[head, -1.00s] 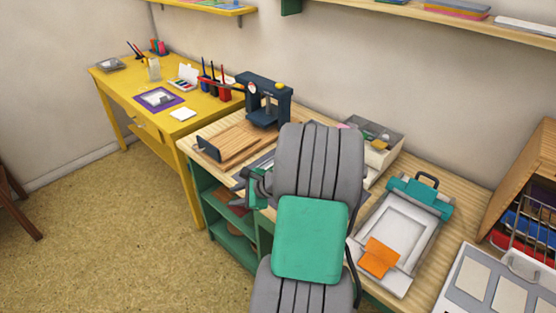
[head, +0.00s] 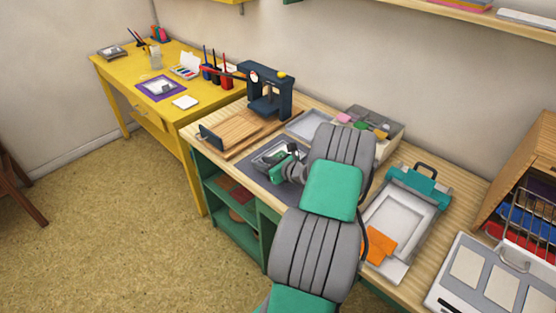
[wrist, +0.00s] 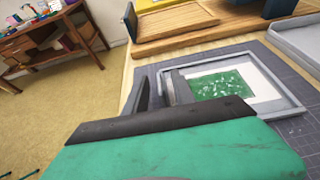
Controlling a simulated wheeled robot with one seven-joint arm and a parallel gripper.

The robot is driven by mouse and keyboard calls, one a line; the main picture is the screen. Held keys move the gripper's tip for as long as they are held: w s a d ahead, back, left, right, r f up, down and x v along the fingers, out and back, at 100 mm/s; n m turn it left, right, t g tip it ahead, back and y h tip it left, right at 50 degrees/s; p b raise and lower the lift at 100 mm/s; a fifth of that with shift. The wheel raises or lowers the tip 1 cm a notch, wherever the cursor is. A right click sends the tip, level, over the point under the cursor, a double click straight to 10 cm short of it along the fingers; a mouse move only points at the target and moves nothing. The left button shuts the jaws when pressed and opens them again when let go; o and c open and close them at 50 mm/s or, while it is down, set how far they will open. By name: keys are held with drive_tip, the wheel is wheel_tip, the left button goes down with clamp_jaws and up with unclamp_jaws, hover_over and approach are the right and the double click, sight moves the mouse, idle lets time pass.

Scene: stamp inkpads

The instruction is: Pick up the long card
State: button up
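A white card with a speckled green print (wrist: 215,86) lies in a shallow grey frame (wrist: 291,107) on the dark mat, in the wrist view. I cannot tell for sure that it is the long card. My gripper (wrist: 160,88) is at the left side of this frame, with a gap between its two grey fingers and nothing seen held. In the head view my gripper (head: 271,163) is low over the same frame and partly covers it, so the card barely shows there.
A wooden board (head: 240,130) and a dark blue press (head: 268,90) stand left of the mat (head: 258,182). A grey tray (head: 308,124) lies behind. A teal-clamped frame (head: 405,213) with an orange sheet (head: 379,244) is to the right. A divided box (head: 385,140) stands behind my arm.

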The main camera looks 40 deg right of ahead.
clamp_jaws()
idle(1.3)
